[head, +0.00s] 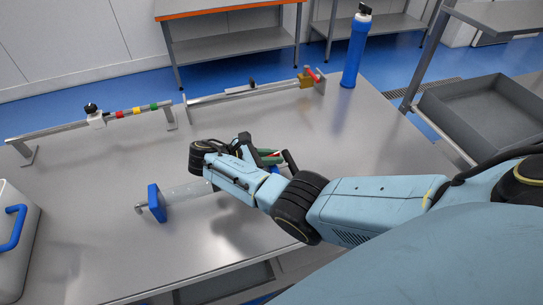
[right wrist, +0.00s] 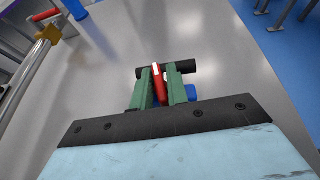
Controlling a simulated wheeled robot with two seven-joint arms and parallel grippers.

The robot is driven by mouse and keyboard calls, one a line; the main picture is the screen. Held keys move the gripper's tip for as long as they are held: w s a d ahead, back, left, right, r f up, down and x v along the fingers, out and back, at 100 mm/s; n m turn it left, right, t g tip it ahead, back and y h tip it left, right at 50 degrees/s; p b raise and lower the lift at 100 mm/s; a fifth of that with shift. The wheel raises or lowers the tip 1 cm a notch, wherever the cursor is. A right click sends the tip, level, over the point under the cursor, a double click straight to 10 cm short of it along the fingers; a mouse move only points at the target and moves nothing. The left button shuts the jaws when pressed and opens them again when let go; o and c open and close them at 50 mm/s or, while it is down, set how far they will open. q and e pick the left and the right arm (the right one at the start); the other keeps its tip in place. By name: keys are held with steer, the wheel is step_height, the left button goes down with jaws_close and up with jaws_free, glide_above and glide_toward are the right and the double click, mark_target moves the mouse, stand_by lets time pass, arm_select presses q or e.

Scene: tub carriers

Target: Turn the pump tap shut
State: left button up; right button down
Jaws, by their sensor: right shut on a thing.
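The pump shows in the head view as a clear cylinder (head: 188,190) with a blue end block (head: 157,203), lying on the metal table. My right arm covers its right part. My right gripper (head: 268,157) is beyond the arm there, partly hidden. In the right wrist view, the green fingers of my right gripper (right wrist: 160,88) are shut on a red lever (right wrist: 158,84), which I take for the tap handle. A black cylinder (right wrist: 181,67) lies just beyond the fingertips, and a bit of blue (right wrist: 193,92) shows beside them. How far the tap is turned cannot be told. My left gripper is not in view.
A rail with a brass block (head: 305,80) and red handle stands at the back, beside an upright blue cylinder (head: 355,50). Another rail (head: 70,130) carries coloured pieces. A white tub (head: 15,225) with blue handle is at left. The table around the pump is mostly clear.

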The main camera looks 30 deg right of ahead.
steer(key=c, duration=1.4)
jaws_free()
steer(key=shift+a, duration=0.1)
steer(key=b+v, duration=0.1)
steer(key=v, duration=1)
steer(key=shift+a, duration=0.25)
steer(key=shift+v, duration=0.9)
steer(key=shift+o, duration=0.4)
steer(key=shift+d, duration=0.1)
